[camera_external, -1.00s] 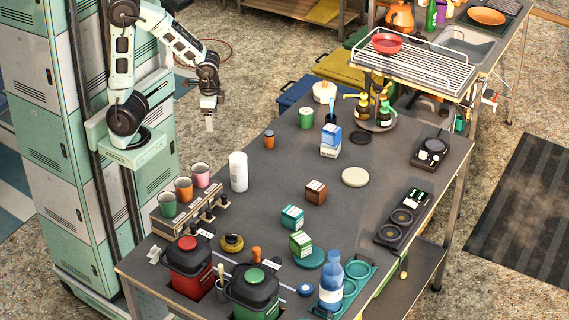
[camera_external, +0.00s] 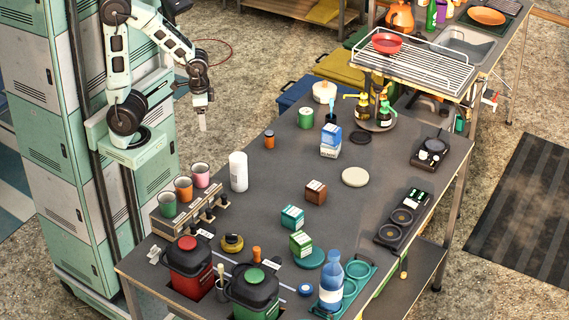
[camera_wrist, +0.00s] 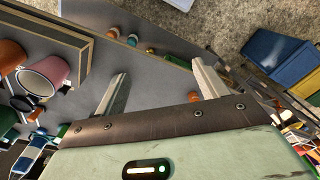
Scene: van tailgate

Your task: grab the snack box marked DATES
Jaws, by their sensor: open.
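Several small snack boxes stand on the grey table: a blue and white box (camera_external: 330,141), a brown box (camera_external: 315,192), a teal box (camera_external: 292,217) and a green box (camera_external: 301,243). Their labels are too small to read, so I cannot tell which is marked DATES. My gripper (camera_external: 202,127) hangs in the air beyond the table's left edge, to the left of all these boxes and well apart from them. In the wrist view my gripper (camera_wrist: 160,77) has its two fingers spread with nothing between them.
A white cylinder (camera_external: 238,171) and several cups, one of them pink (camera_external: 201,174), stand near the table's left edge. Red (camera_external: 188,266) and green (camera_external: 254,293) lidded containers and a blue bottle (camera_external: 331,283) stand at the front. Bare tabletop surrounds the brown box.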

